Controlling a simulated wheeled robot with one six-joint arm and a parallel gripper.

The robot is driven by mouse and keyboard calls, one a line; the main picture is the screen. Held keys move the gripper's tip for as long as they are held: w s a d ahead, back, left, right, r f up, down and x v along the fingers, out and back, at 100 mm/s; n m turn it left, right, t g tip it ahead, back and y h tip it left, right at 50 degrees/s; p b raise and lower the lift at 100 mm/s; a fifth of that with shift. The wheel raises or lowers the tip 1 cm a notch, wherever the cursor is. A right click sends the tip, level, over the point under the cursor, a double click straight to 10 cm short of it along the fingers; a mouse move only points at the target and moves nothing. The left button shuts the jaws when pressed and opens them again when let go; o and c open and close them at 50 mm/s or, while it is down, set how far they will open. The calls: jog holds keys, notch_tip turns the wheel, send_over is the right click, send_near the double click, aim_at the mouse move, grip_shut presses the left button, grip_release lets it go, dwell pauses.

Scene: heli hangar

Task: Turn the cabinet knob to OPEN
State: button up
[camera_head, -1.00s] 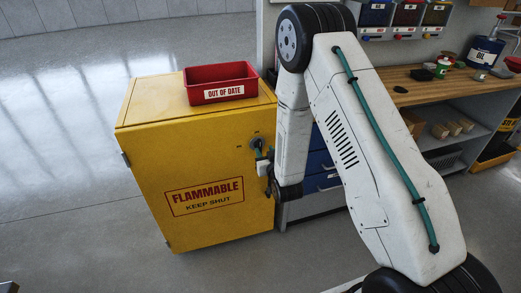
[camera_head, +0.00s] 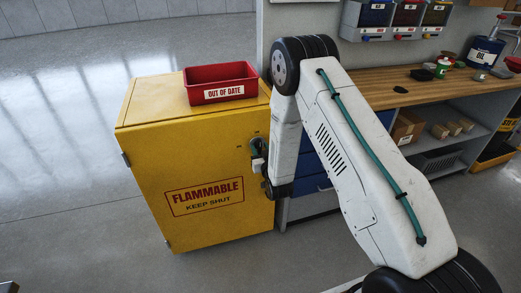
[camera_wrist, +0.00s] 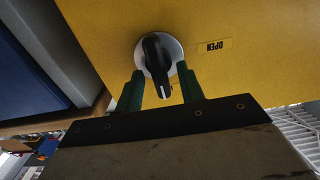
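The yellow cabinet (camera_head: 150,175) stands with its door shut and carries a red "FLAMMABLE KEEP SHUT" label. Its knob (camera_wrist: 156,58) has a black bar grip on a pale round plate. A white mark on the bar points towards my gripper, at the bottom of the wrist view. An "OPEN" label (camera_wrist: 213,46), upside down there, sits to the right of the knob. My gripper (camera_wrist: 162,83) has its green fingers apart, one on each side of the bar, with gaps visible. In the head view my gripper (camera_head: 258,153) is at the door's right edge and mostly hides the knob.
A red "OUT OF DATE" tray (camera_head: 221,83) sits on the cabinet top. A wooden workbench (camera_head: 390,88) with blue drawers stands to the right, partly behind my arm. The floor left of the cabinet is clear.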

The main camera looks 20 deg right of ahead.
grip_shut()
jog(key=shift+n, duration=0.4)
jog(key=n, duration=0.3)
jog(key=shift+a+n, duration=0.2)
jog(key=shift+n, duration=0.1)
jog(key=n, duration=0.4)
jog(key=shift+a+f+n, duration=0.1)
jog(key=shift+a+n, duration=0.05)
jog(key=shift+n, duration=0.15)
jog(key=n, duration=0.4)
jog(key=shift+a+f+n, duration=0.1)
jog(key=shift+f+n, duration=0.05)
jog(key=shift+n, duration=0.15)
jog(key=shift+f+n, duration=0.15)
jog(key=shift+n, duration=2.05)
